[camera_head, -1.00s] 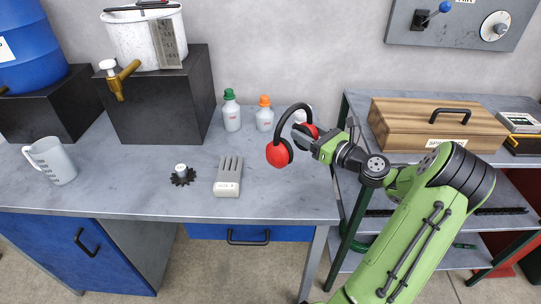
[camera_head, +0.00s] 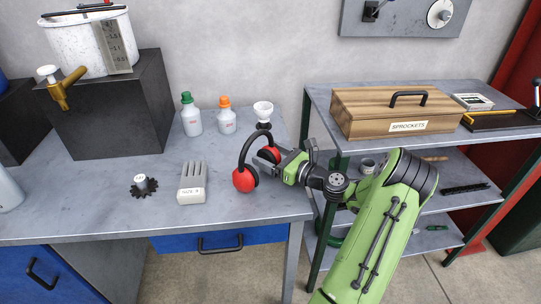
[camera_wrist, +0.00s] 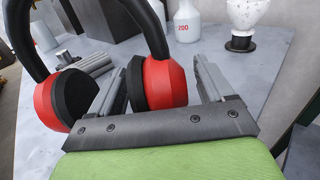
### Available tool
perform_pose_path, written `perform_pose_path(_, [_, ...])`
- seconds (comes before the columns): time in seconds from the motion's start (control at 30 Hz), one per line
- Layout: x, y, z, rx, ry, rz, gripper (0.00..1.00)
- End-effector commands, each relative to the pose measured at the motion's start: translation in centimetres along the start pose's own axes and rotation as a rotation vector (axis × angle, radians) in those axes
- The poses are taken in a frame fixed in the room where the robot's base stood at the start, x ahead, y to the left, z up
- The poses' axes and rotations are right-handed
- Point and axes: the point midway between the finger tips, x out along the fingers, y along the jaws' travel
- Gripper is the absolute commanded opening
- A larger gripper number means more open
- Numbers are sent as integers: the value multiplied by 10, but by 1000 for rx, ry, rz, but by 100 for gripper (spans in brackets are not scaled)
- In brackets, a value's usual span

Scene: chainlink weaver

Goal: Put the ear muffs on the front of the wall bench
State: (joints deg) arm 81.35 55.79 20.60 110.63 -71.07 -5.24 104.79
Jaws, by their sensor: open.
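The ear muffs (camera_head: 243,181) are red cups with black cushions and a black headband. They stand on the grey wall bench (camera_head: 95,212), near its right end and toward the front edge, with the headband arching up. My gripper (camera_head: 273,160) is open at the ear muffs' right cup. In the wrist view the gripper's fingers (camera_wrist: 160,72) stand apart on either side of one red cup of the ear muffs (camera_wrist: 172,85). The other cup lies left of the fingers. Whether a finger still touches the cup is unclear.
A white funnel-shaped piece (camera_head: 263,111), an orange-capped bottle (camera_head: 227,122) and a green-capped bottle (camera_head: 192,121) stand behind. A grey slotted block (camera_head: 192,188) and a black sprocket (camera_head: 144,187) lie left. A shelf with a wooden sprockets box (camera_head: 388,116) stands right.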

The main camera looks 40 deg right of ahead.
Motion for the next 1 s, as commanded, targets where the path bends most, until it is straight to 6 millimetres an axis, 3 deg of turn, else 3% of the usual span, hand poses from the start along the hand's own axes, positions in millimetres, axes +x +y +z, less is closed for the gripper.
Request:
perform_pose_path(0.2, [-11,-1,1,1,0,-2,81])
perform_pose_path(0.5, [-88,-1,3,3,-2,-6,81])
perform_pose_path(0.63, [-111,-1,2,1,-2,-3,81])
perform_pose_path(1.0, [-120,0,0,0,-2,1,81])
